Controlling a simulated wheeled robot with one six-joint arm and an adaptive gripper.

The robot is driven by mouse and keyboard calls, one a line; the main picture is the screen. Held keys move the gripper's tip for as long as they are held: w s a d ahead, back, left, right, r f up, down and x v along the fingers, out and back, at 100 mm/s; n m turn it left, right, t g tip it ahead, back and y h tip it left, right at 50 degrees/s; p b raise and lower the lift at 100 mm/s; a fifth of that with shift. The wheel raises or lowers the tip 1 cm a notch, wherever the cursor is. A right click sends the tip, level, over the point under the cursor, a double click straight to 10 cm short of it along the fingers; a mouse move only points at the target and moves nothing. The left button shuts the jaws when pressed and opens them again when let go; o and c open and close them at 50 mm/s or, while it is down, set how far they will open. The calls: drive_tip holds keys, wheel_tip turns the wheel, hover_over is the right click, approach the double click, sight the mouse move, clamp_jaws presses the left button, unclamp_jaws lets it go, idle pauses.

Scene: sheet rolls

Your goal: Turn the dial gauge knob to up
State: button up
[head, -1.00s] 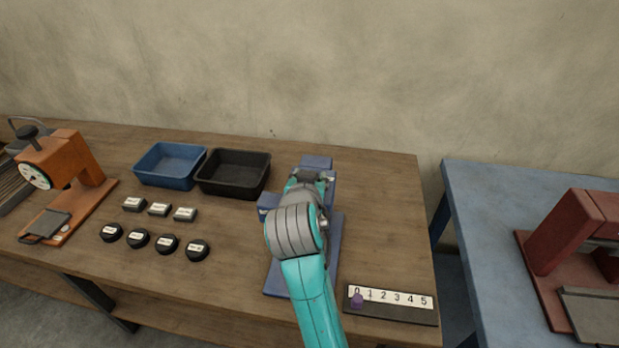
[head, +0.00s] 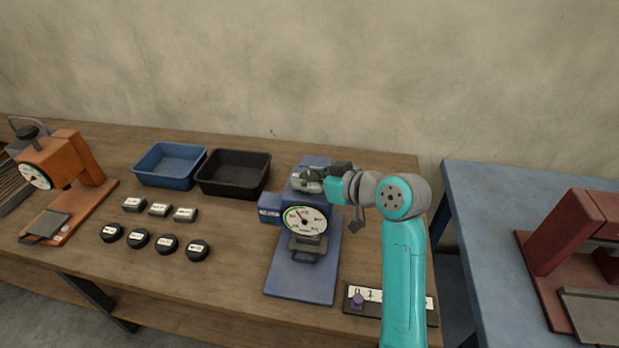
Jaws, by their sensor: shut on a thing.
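The blue dial gauge (head: 290,278) stands on the right half of the wooden table. Its round white dial (head: 305,219) faces me, with a needle and green and red marks. My gripper (head: 308,182) is at the top of this gauge, coming in from the right. It is shut on the gauge's knob, which the gripper itself mostly hides. Which way the knob points cannot be seen.
A blue tray (head: 170,180) and a black tray (head: 233,188) stand at the back. Several labelled grey blocks and black round pieces lie left of the gauge. A numbered strip (head: 390,308) with a purple peg lies at front right. A red gauge (head: 570,235) stands on a blue table.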

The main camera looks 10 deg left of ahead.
drive_tip(key=n+g+y, duration=0.2)
drive_tip(key=n+g, duration=0.2)
drive_tip(key=g, duration=0.1)
drive_tip(key=shift+n+g, duration=2.2)
drive_tip(key=shift+g, duration=0.2)
drive_tip(key=shift+f, duration=0.1)
drive_tip(key=o, duration=1.2)
drive_tip(key=shift+c, duration=0.2)
drive_tip(key=v, duration=1.2)
drive_tip(key=shift+a, duration=0.1)
